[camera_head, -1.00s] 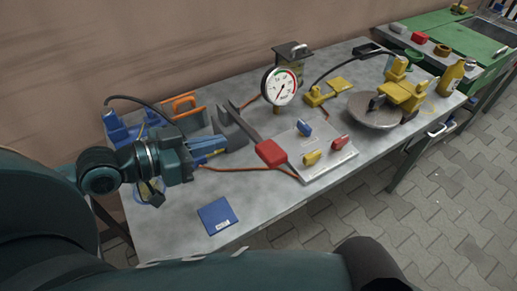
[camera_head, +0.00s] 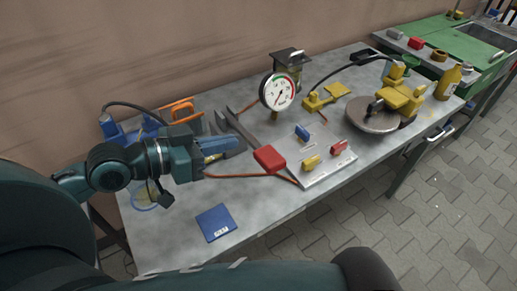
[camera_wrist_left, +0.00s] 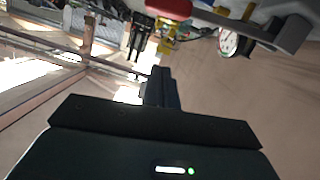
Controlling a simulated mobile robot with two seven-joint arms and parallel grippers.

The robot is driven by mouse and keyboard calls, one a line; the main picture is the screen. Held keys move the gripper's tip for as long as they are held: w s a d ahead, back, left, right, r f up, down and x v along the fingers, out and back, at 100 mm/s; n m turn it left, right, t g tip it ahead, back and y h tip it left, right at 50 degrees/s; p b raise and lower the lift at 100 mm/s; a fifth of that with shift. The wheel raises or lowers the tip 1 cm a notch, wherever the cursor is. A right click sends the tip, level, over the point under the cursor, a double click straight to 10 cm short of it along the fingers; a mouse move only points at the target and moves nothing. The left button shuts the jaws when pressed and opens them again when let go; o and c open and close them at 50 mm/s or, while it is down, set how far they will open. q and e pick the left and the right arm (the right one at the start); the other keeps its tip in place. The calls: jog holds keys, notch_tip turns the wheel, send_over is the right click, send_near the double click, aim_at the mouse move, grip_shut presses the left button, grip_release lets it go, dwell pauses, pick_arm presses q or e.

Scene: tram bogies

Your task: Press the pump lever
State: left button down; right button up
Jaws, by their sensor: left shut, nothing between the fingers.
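The pump lever is a grey bar with a red grip (camera_head: 268,158), slanting across the middle of the bench beside a white plate. The red grip also shows at the top of the left wrist view (camera_wrist_left: 168,8). My left gripper (camera_head: 214,158) is shut and empty, left of the red grip with a gap between them. Its shut fingers (camera_wrist_left: 160,85) point toward the grip in the wrist view. A round pressure gauge (camera_head: 279,91) stands behind the lever. The lever's far end and pump body are partly hidden by my gripper and nearby parts. My right gripper is not in view.
The plate (camera_head: 325,175) carries small blue, yellow and red levers. A reddish hose (camera_head: 240,175) crosses the bench below my gripper. A blue card (camera_head: 216,222) lies at the front. A yellow clamp unit on a round disc (camera_head: 375,115) is at the right. The front-left bench is mostly clear.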

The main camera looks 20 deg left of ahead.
pick_arm(q)
jog(key=p, duration=0.1)
send_over(259, 158)
jog(key=shift+w+a+f, duration=0.2)
jog(key=shift+w+f, duration=0.1)
jog(key=shift+f, duration=0.45)
jog(key=f, duration=0.3)
jog(key=shift+s+d, duration=0.1)
jog(key=shift+s, duration=0.1)
jog(key=shift+f, duration=0.7)
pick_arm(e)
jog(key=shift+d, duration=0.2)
pick_arm(q)
jog(key=shift+s, duration=0.1)
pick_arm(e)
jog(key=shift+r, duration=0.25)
